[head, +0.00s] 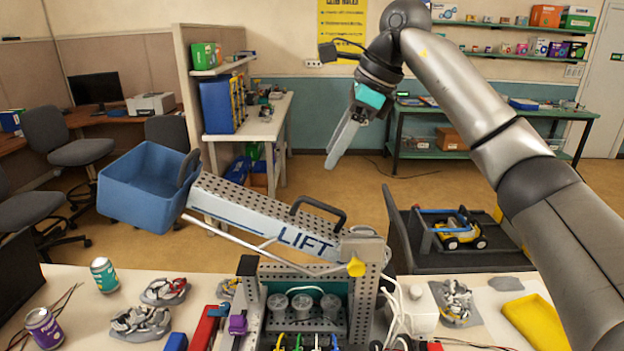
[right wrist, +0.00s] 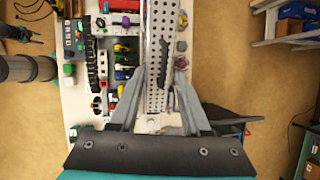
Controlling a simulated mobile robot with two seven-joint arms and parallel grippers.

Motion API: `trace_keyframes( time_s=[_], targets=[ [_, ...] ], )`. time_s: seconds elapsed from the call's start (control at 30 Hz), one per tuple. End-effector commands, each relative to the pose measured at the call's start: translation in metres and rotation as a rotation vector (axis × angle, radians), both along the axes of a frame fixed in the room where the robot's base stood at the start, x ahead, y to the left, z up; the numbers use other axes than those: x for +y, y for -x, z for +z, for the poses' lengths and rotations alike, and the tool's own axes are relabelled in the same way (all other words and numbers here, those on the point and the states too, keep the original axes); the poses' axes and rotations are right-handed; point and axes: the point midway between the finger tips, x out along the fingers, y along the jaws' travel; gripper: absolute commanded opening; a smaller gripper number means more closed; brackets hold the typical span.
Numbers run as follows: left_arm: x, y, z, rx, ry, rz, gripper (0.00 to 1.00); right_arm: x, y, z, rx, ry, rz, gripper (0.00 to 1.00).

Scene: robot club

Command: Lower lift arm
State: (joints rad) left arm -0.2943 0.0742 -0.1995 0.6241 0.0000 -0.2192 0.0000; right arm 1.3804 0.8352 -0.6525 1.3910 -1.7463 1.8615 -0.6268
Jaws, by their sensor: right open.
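The lift arm (head: 265,215) is a grey perforated metal beam with a blue-and-white LIFT label. It slopes up to the left from its stand (head: 305,285), with a blue bucket (head: 150,190) raised at its far end. A black handle (head: 318,207) sits on top of the beam near the pivot, and another dark handle (head: 189,167) is by the bucket. My right gripper (head: 342,148) is open and empty, above the beam and apart from it. In the right wrist view the beam (right wrist: 155,78) shows beyond and between my open fingers (right wrist: 157,115). My left gripper is out of view.
The workbench (head: 75,290) holds cans, grey-and-red parts, cables and a yellow tray (head: 537,322). The air around the beam looks clear.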

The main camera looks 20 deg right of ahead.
Motion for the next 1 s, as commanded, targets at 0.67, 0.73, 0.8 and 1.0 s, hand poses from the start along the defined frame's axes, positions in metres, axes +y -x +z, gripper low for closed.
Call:
trace_keyframes(
  time_s=[0.67,0.73,0.8,1.0],
  targets=[
    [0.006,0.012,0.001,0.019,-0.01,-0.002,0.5,0.015,-0.028,-0.082,-0.003,0.047,-0.006,0.47],
    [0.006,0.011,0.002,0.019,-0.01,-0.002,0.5,0.019,-0.033,-0.095,-0.003,0.047,-0.006,0.47],
    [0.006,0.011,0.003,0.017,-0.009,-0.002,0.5,0.021,-0.036,-0.106,-0.002,0.046,-0.006,0.47],
    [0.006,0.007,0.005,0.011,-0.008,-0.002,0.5,0.027,-0.044,-0.125,-0.006,0.046,-0.008,0.47]
  ],
)
